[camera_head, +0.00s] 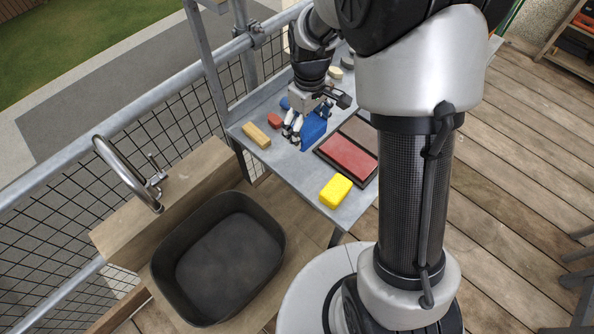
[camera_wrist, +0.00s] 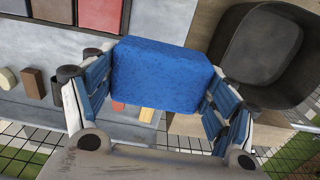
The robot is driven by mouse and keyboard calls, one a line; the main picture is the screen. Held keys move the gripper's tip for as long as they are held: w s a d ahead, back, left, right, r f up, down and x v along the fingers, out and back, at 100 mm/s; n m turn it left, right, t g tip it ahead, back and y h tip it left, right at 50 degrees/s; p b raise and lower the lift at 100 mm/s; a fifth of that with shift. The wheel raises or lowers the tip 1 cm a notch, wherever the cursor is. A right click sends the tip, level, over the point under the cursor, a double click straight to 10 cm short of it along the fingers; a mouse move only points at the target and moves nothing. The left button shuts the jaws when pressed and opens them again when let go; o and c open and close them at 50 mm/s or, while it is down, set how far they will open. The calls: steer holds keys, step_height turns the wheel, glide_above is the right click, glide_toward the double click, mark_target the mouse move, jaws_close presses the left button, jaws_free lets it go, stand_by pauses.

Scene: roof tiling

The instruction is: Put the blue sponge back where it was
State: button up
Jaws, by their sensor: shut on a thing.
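The blue sponge (camera_head: 315,129) is a bright blue block over the grey table (camera_head: 349,209), left of the red and brown tray. My gripper (camera_head: 305,124) is shut on it. In the wrist view the sponge (camera_wrist: 160,72) sits between the two blue-padded fingers of my gripper (camera_wrist: 158,92). It hides part of the table behind it. I cannot tell whether its underside touches the table.
A yellow sponge (camera_head: 336,191) lies at the table's near end. A tan block (camera_head: 256,136) and a small red block (camera_head: 275,120) lie near the railing edge. The tray (camera_head: 347,155) is close on the right. A black basin (camera_head: 222,255) stands below left.

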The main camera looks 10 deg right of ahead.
step_height(320, 180, down, 18)
steer(key=b, duration=0.5)
steer(key=shift+w, duration=0.1)
steer(key=shift+f, duration=0.15)
steer(key=o, duration=1)
